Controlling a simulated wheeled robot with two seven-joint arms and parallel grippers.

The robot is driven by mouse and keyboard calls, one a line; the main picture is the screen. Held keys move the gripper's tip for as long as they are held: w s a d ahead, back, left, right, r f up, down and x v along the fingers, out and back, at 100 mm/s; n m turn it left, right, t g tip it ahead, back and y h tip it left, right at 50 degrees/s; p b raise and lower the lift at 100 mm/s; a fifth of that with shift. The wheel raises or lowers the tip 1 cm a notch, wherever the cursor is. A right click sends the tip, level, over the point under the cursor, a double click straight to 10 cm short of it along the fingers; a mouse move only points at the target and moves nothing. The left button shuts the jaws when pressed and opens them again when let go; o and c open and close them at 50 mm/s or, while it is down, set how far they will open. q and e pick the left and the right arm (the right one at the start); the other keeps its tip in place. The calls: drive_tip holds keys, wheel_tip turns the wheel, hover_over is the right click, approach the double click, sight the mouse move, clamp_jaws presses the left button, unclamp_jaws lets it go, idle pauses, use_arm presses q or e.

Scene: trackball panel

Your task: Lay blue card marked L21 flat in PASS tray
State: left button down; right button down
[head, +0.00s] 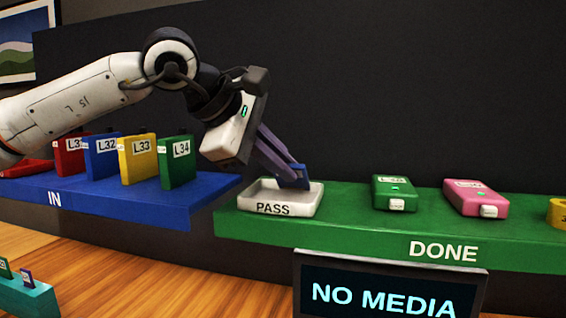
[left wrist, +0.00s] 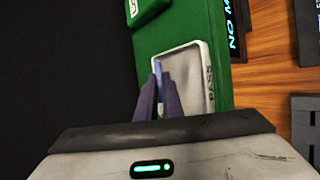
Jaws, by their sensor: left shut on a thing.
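My left gripper (head: 293,172) reaches in from the left and points down over the PASS tray. It is shut on a small blue card (head: 300,179), tilted between the fingertips; any marking on it is too small to read. The blue card shows edge-on between the fingers in the left wrist view (left wrist: 158,73). The white PASS tray (head: 280,208) sits at the left end of the green DONE shelf. Its rim also shows in the left wrist view (left wrist: 207,80). The card is at the tray's opening; I cannot tell whether it touches the tray. My right gripper is out of view.
Left is the blue IN shelf (head: 120,205) with upright boxes, including green L34 (head: 177,162). A green box (head: 394,193) and a pink box (head: 476,197) lie right of the tray. A NO MEDIA screen (head: 385,295) stands below. A teal holder (head: 30,300) is bottom left.

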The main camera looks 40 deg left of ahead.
use_arm(q)
drive_tip(key=shift+f, duration=0.15)
drive_tip(key=c, duration=1.8)
unclamp_jaws()
drive_tip(key=v, duration=1)
drive_tip(key=shift+s+b, duration=0.1)
drive_tip(key=shift+b, duration=0.25)
